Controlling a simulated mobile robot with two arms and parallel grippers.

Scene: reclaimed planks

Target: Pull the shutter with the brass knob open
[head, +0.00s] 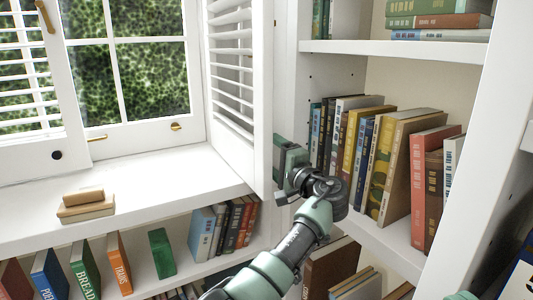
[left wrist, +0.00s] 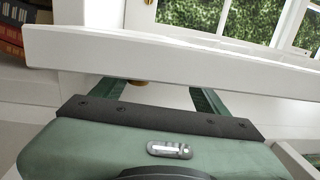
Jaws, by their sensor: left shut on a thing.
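The white slatted shutter (head: 262,95) on the right side of the window stands swung out from the window frame. My left gripper (head: 281,166) is at the lower part of its free edge, on its right side. In the left wrist view, the shutter's white edge (left wrist: 170,58) crosses in front of my left gripper (left wrist: 160,92), hiding the fingertips. The brass knob (left wrist: 138,82) shows just below that edge, between the fingers. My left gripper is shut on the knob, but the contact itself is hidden.
Bookshelves (head: 400,48) stand close on the right of the shutter. A left shutter (head: 28,70) has a black knob (head: 57,155). Books fill the shelf below. The sill's middle is clear.

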